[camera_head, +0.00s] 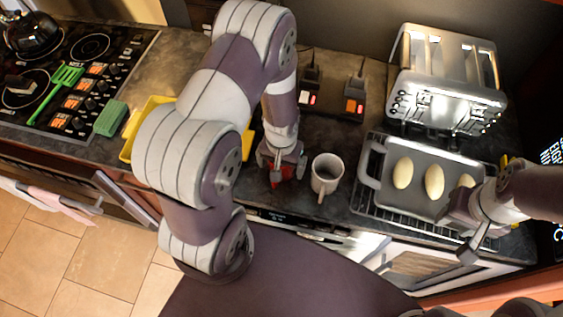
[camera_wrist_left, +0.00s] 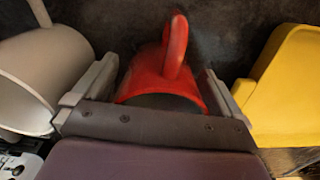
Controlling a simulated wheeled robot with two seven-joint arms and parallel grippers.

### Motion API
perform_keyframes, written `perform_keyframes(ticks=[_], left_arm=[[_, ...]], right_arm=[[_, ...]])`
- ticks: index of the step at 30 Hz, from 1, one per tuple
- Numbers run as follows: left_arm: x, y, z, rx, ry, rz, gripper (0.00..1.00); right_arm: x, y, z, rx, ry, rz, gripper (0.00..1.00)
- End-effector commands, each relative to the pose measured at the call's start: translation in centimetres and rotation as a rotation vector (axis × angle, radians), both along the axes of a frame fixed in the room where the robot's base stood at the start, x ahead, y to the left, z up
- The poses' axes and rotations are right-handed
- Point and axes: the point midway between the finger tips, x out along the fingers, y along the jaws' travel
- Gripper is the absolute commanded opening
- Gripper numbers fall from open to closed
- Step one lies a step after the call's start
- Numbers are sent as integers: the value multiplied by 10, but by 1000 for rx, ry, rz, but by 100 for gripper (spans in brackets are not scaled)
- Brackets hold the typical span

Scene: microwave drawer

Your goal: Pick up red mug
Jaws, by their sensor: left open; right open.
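The red mug (camera_head: 287,174) stands on the dark counter, mostly hidden under my left gripper in the head view. In the left wrist view the red mug (camera_wrist_left: 165,65) shows clearly, with its handle pointing up in the picture. My left gripper (camera_head: 281,163) is open over the mug. Its two fingers (camera_wrist_left: 158,88) lie on either side of the mug; I cannot tell whether they touch it. My right gripper (camera_head: 468,222) is at the right, low over the edge of a grey tray, with no object seen in it.
A white mug (camera_head: 326,175) stands close to the red mug; it also shows in the left wrist view (camera_wrist_left: 50,70). A yellow container (camera_head: 130,139) is on the other side. The grey tray (camera_head: 385,190) holds egg-shaped objects. A toaster (camera_head: 440,75) stands behind.

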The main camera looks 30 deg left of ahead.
Motion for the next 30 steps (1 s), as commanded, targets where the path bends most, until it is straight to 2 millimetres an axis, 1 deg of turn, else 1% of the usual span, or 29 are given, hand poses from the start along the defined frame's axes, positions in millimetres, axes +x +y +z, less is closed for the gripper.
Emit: perform_keyframes(ticks=[3, 8, 9, 11, 12, 14, 23, 26, 30], left_arm=[[0, 0, -7, 0, -1, 0, 100], [0, 0, -7, 0, -2, 0, 100], [0, 0, -7, 0, -1, 0, 87], [0, 0, -7, 0, -1, 0, 67], [0, 0, -7, 0, -1, 0, 54], [0, 0, -7, 0, -1, 0, 35], [1, 0, -4, 0, -2, 0, 34], [1, 0, 4, 1, -4, 0, 34], [2, 0, 25, 0, -7, 0, 34]], right_arm=[[0, 0, 1, 0, 1, 0, 43], [0, 0, 0, 0, 1, 0, 43], [0, 0, 0, 0, 1, 0, 43], [0, 0, 0, 0, 1, 0, 43], [0, 0, 0, 0, 0, 0, 43], [0, 0, 0, 0, 0, 0, 43], [0, 0, -1, 0, 0, 0, 43], [0, 0, -3, 0, 0, 0, 43], [0, 0, -9, 0, 0, 0, 43]])
